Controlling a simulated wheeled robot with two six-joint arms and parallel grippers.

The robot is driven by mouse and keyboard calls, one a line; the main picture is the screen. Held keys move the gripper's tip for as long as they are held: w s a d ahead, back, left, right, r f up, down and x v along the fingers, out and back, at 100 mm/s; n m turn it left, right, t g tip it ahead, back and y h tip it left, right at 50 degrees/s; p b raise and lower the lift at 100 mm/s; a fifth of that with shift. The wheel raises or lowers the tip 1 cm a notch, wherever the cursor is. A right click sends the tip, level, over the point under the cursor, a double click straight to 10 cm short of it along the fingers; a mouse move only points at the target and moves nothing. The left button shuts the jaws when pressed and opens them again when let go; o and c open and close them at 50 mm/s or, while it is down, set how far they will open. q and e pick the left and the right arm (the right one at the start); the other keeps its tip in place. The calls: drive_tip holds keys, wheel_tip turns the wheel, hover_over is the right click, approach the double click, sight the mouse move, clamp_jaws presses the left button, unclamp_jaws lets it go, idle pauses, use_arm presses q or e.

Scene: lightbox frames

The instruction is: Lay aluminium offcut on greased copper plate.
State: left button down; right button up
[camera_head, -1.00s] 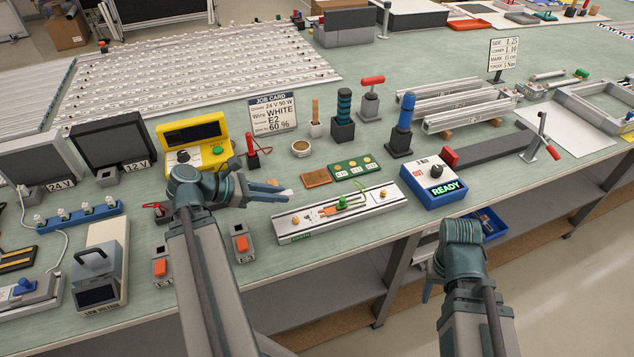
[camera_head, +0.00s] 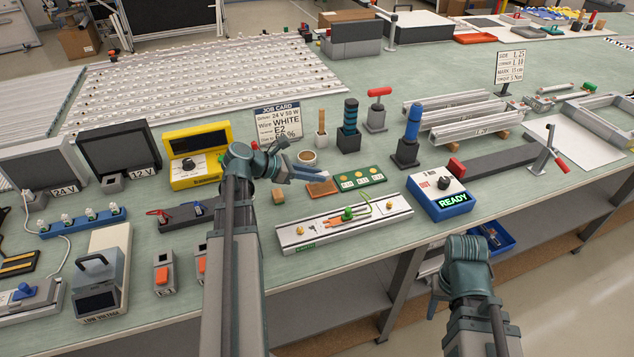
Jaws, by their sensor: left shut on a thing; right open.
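My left gripper (camera_head: 311,176) is shut on the aluminium offcut (camera_head: 325,178), a small pale piece at its fingertips. The copper plate (camera_head: 322,188) is a flat orange-brown rectangle on the green bench, left of the green board. The fingertips and offcut appear over the plate's back edge; I cannot tell whether the offcut touches it. Any grease is too small to make out. My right gripper (camera_head: 432,306) is open, low in front of the bench edge, mostly hidden by its own wrist.
A green board with round yellow pads (camera_head: 360,178) lies right of the plate. A white rail fixture (camera_head: 385,217) lies in front. The READY box (camera_head: 440,193) stands further right.

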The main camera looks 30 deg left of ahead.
sight(317, 189)
use_arm(q)
drive_tip(key=shift+w, duration=0.75)
wheel_tip(317, 189, down, 4)
drive_tip(key=b, duration=0.3)
drive_tip(key=shift+s+r+b, duration=0.1)
drive_tip(key=shift+r+b, duration=0.05)
drive_tip(key=shift+b, duration=0.2)
drive_tip(key=c, duration=0.7)
unclamp_jaws()
drive_tip(key=shift+c, duration=0.2)
